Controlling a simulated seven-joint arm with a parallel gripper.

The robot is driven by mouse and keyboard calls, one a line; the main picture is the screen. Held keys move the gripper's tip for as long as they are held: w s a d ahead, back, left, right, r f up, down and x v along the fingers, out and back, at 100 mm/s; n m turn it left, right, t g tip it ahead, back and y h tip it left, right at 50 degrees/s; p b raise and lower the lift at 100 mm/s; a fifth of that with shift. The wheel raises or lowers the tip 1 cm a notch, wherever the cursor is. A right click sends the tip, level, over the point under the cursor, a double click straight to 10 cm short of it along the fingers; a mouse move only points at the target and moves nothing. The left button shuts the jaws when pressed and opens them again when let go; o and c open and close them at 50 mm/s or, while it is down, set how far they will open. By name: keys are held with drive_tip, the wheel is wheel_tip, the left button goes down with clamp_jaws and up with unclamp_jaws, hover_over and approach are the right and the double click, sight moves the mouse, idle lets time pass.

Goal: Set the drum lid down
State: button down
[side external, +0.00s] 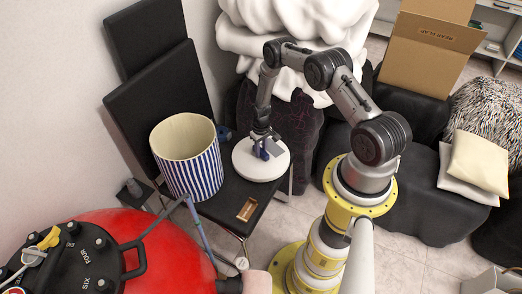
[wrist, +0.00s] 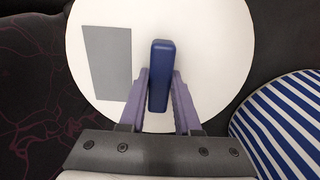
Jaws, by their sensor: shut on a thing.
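The drum lid is a round white disc (side external: 261,163) with a grey rectangle on its top and a blue bar handle (wrist: 160,74) in its middle. My gripper (side external: 262,150) is above the lid, with its purple fingers shut on the blue handle; the wrist view shows a finger on each side of it (wrist: 160,95). The lid appears level over the black chair seat; whether it touches the seat I cannot tell. The blue-and-white striped drum (side external: 192,168) stands upright left of the lid, its top open; its striped side also shows in the wrist view (wrist: 285,130).
The black chair seat (side external: 225,205) carries a small wooden tray (side external: 247,209) in front of the lid. A red tank (side external: 175,235) with a black top stands front left. White cloth (side external: 290,30) over a dark patterned cover rises behind. A cardboard box (side external: 428,55) stands back right.

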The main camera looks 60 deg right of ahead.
sight(261, 150)
drive_tip(key=shift+f, duration=0.55)
drive_tip(key=c, duration=0.5)
unclamp_jaws()
drive_tip(key=shift+c, duration=0.2)
wheel_tip(261, 150, up, 14)
